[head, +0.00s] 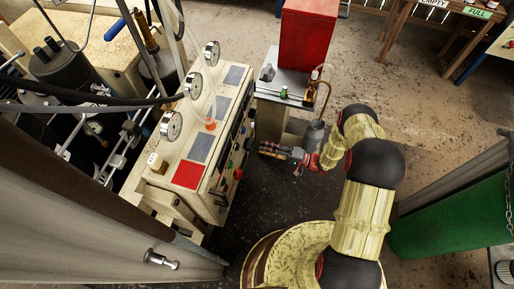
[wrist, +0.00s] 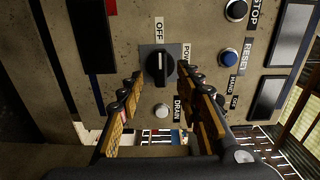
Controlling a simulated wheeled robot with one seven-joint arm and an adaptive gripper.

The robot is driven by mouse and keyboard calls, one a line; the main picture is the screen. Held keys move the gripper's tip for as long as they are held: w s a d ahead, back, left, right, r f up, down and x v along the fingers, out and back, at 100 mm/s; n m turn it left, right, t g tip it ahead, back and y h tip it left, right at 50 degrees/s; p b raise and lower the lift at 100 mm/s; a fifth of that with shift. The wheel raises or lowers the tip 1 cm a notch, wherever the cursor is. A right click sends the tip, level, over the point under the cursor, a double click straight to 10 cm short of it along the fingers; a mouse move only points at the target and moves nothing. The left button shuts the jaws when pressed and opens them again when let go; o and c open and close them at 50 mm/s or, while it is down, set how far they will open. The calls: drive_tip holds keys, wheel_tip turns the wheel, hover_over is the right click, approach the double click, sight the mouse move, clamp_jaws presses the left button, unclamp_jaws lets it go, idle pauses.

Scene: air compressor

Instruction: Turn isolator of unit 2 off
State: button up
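A black rotary knob (wrist: 160,68) sits on a grey square plate on the cream control panel in the wrist view. Its grip bar stands upright in the picture. An "OFF" label (wrist: 159,29) is above it, and a partly hidden "POWER" label is to its right. No unit number is readable. My gripper (wrist: 160,78) is open, with one finger on each side of the knob and nothing between them but the knob; I cannot tell if they touch it. In the head view, my gripper (head: 266,149) is at the front of the cream compressor console (head: 195,140); the knob is hidden there.
A grey bench (head: 285,88) with a red cabinet (head: 308,35) stands beyond the console. A green cylinder (head: 440,222) is at right.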

drive_tip(key=v, duration=0.7)
idle(0.5)
